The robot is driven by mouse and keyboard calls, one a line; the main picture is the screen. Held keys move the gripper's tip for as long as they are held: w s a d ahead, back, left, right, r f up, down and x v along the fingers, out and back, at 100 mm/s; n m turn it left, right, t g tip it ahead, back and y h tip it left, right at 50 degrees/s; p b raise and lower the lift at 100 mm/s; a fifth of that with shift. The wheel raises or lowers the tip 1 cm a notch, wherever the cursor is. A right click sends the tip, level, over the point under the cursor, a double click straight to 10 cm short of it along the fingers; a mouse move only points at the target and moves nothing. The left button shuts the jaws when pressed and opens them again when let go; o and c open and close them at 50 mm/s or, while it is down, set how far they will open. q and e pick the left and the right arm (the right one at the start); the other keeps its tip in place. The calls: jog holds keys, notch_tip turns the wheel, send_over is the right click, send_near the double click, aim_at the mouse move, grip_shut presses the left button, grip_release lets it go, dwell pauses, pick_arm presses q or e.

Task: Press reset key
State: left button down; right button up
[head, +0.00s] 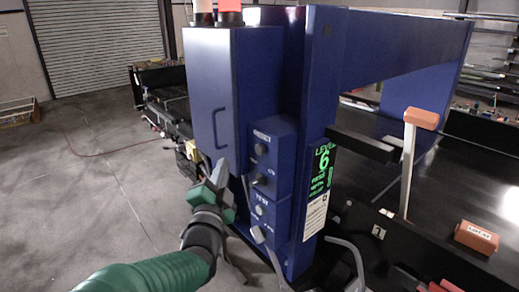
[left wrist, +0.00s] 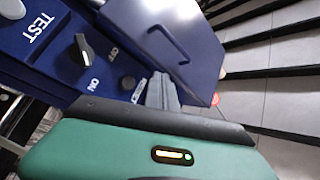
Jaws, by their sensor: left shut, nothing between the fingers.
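The blue control box (head: 273,195) carries a RESET label (head: 262,134) with a small dark round key (head: 261,149) under it. In the left wrist view the dark reset key (left wrist: 128,82) shows beside its partly hidden label (left wrist: 139,90). A black rotary knob (head: 261,181) with OFF and ON marks sits below, and the TEST key (head: 261,210) is lower still. My left gripper (head: 222,170) is shut and empty, left of the box and lower than the reset key. Its fingertips (left wrist: 163,92) appear close beside the reset label; contact is not visible.
A blue cabinet door with a handle (head: 218,128) juts out above my left gripper. A green-lit display (head: 321,168) is on the column's right side. A conveyor with an orange block (head: 476,237) lies to the right. Open grey floor (head: 100,190) is at left.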

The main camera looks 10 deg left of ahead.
aim_at(260, 149)
pick_arm(q)
jog(key=w+d+p, duration=0.2)
jog(key=w+d, duration=0.3)
jog(key=w, duration=0.2)
jog(key=shift+d, duration=0.15)
jog(key=shift+f, duration=0.1)
jog(key=shift+a, duration=0.4)
jog(key=shift+d, duration=0.25)
dwell(0.4)
jog(key=shift+a, duration=0.15)
jog(key=shift+w, duration=0.15)
dwell(0.5)
